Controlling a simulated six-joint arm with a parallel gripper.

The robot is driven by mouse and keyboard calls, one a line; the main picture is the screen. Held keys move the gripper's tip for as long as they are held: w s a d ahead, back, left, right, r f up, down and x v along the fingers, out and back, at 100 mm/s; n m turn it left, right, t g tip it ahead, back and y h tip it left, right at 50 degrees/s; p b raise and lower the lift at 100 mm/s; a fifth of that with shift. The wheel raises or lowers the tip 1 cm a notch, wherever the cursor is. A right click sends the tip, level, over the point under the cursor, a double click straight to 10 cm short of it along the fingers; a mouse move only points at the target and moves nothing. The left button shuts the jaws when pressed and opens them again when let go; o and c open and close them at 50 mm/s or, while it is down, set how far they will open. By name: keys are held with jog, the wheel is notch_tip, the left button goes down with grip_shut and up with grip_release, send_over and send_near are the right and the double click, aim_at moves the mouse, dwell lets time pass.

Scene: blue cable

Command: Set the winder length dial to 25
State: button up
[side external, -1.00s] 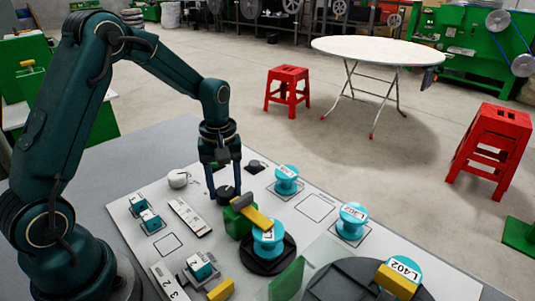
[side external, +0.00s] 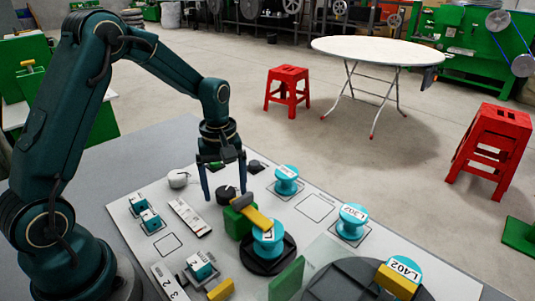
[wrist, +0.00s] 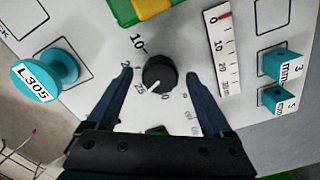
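The length dial is a round black knob (wrist: 160,73) on the white panel, and it also shows in the side view (side external: 227,195). Its white pointer line points to the lower left in the wrist view, toward a printed number that looks like 25. A "10" is printed at its upper left; the other small numbers are hard to read. My gripper (wrist: 160,80) is open, with one finger on each side of the knob and a gap to both. In the side view my gripper (side external: 225,198) straddles the dial from above.
A green block with a yellow bar (side external: 245,215) stands close beside the dial. Cyan spools (side external: 286,181) and (side external: 353,221) stand to the right. A white ruler scale (wrist: 222,50) and small cyan blocks (wrist: 283,64) lie on the other side.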

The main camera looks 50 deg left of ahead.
aim_at(225, 191)
jog(key=shift+r, duration=2.6)
